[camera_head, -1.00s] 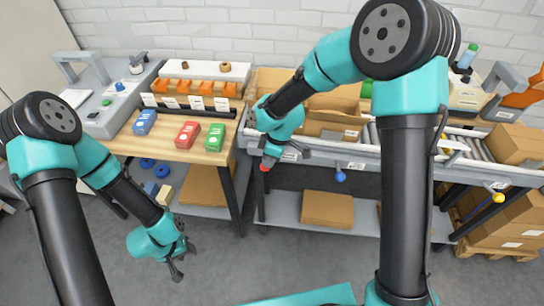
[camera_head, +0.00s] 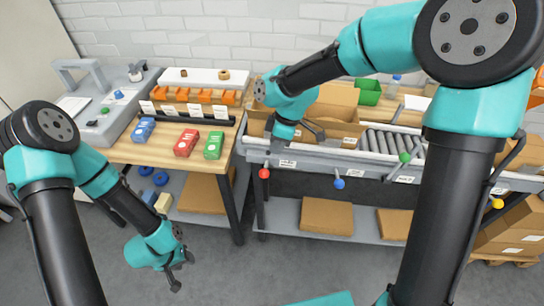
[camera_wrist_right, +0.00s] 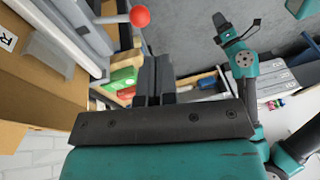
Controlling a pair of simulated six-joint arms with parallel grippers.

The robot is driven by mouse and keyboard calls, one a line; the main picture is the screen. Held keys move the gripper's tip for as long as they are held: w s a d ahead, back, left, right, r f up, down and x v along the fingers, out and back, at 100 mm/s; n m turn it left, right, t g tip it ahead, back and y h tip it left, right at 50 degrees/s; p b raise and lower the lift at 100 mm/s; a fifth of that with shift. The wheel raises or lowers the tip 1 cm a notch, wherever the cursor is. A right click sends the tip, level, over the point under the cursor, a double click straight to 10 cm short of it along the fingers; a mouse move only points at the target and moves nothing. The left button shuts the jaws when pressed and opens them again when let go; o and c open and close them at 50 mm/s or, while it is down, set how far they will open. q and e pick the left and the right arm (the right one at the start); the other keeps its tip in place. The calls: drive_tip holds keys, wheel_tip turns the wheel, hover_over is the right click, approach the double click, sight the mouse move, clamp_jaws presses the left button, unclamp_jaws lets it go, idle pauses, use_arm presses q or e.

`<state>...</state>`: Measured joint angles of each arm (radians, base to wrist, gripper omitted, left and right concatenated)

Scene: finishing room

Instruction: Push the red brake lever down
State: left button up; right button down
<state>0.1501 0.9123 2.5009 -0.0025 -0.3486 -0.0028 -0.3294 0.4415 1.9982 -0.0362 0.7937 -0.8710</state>
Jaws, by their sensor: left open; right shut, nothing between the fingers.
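The red brake lever's ball knob (camera_head: 264,173) hangs at the left end of the conveyor's front rail, its short stem pointing down. In the right wrist view the red knob (camera_wrist_right: 140,16) is at the top, with its grey stem running left. My right gripper (camera_head: 318,132) is shut and empty, above and to the right of the red knob, apart from it. Its closed fingers (camera_wrist_right: 155,75) also show in the right wrist view. My left gripper (camera_head: 182,273) is open and empty, low over the floor in front of the wooden bench.
Cardboard boxes (camera_head: 340,112) stand on the conveyor behind my right gripper. The wooden bench (camera_head: 155,153) is left of the red lever.

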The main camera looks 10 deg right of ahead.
drive_tip(key=v, duration=0.2)
drive_tip(key=shift+s+r, duration=0.25)
drive_tip(key=shift+r, duration=0.05)
drive_tip(key=s+d+f+m, duration=0.2)
drive_tip(key=d+f+m, duration=0.15)
drive_tip(key=f, duration=0.75)
drive_tip(key=s+d+f+m, duration=0.2)
drive_tip(key=f+m, duration=0.3)
drive_tip(key=f, duration=0.6)
drive_tip(key=s+d+f+m+t, duration=0.1)
drive_tip(key=s+d+f+m, duration=0.1)
drive_tip(key=s+f, duration=0.3)
drive_tip(key=s+d+f+m, duration=0.2)
drive_tip(key=s+f+m, duration=0.3)
drive_tip(key=s+f, duration=0.1)
drive_tip(key=shift+s+d+f+t, duration=0.2)
drive_tip(key=shift+d+f+t, duration=0.15)
drive_tip(key=shift+f, duration=0.45)
drive_tip(key=shift+m, duration=0.25)
